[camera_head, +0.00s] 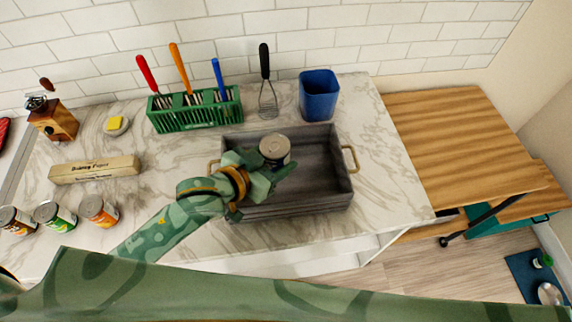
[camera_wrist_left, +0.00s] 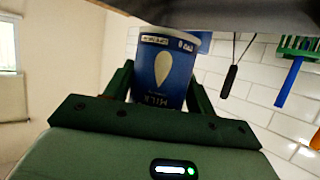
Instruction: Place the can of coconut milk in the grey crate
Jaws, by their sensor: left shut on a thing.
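The can of coconut milk (camera_head: 274,147) is in my left gripper (camera_head: 264,168), with its grey lid facing up in the head view. The gripper is shut around its side. In the left wrist view the can (camera_wrist_left: 163,72) shows a blue and white label between the two green fingers. The can is over the middle-left of the grey crate (camera_head: 322,182), within its outline. I cannot tell whether it touches the crate floor. My left gripper and forearm hide the crate's left front part. My right gripper is not in view.
Behind the crate stand a blue cup (camera_head: 319,95), a whisk (camera_head: 266,85) and a green utensil rack (camera_head: 194,110). Several cans (camera_head: 98,211) and a baking paper box (camera_head: 95,169) are at the left. The crate's right half looks empty. A wooden desk (camera_head: 462,135) is at the right.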

